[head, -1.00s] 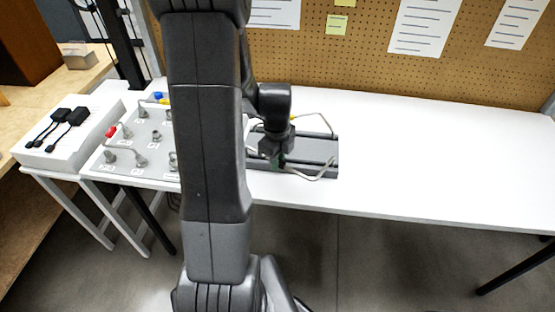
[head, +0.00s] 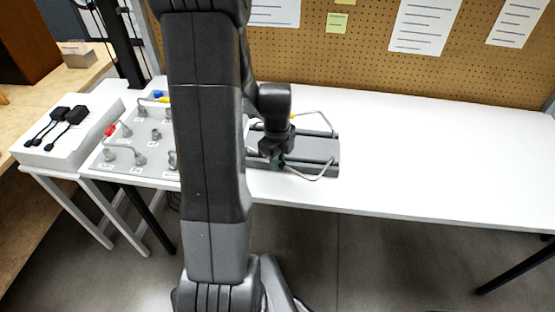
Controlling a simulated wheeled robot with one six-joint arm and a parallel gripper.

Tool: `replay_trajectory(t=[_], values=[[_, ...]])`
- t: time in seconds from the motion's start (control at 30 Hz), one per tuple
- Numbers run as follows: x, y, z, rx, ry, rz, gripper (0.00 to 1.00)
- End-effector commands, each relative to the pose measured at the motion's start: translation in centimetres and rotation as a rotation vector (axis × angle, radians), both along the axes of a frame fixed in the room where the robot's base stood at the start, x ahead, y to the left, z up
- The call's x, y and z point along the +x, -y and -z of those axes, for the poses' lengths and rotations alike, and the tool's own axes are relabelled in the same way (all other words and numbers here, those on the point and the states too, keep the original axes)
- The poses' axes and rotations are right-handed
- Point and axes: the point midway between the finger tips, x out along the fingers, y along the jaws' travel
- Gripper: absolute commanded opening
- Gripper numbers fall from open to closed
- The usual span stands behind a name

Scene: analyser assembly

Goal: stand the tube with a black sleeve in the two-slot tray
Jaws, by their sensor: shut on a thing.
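My gripper (head: 279,163) is low over the left part of the grey two-slot tray (head: 329,173) on the white table. It is shut on a bent pale tube (head: 317,179), whose other end reaches right to the tray's front right side. A dark green patch shows at the jaws. The black sleeve cannot be made out there, as the jaws hide that end. I cannot tell whether the tube's ends are seated in the slot. Another bent pale tube (head: 319,113) with a yellow part (head: 292,117) stands at the tray's back.
A grey panel with posts (head: 148,174) stands left of my arm, holding tubes with red (head: 110,130) and blue (head: 158,94) sleeves. A white box (head: 80,150) with black plugs is farther left. My arm hides part of the panel. The table's right half (head: 440,160) is clear.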

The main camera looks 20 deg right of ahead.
Motion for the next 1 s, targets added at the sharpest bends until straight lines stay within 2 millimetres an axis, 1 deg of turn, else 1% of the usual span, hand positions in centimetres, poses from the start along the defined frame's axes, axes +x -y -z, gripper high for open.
replay_trajectory(t=[1.0], values=[[0.0,0.0,0.92,0.0,0.0,0.0,0.0]])
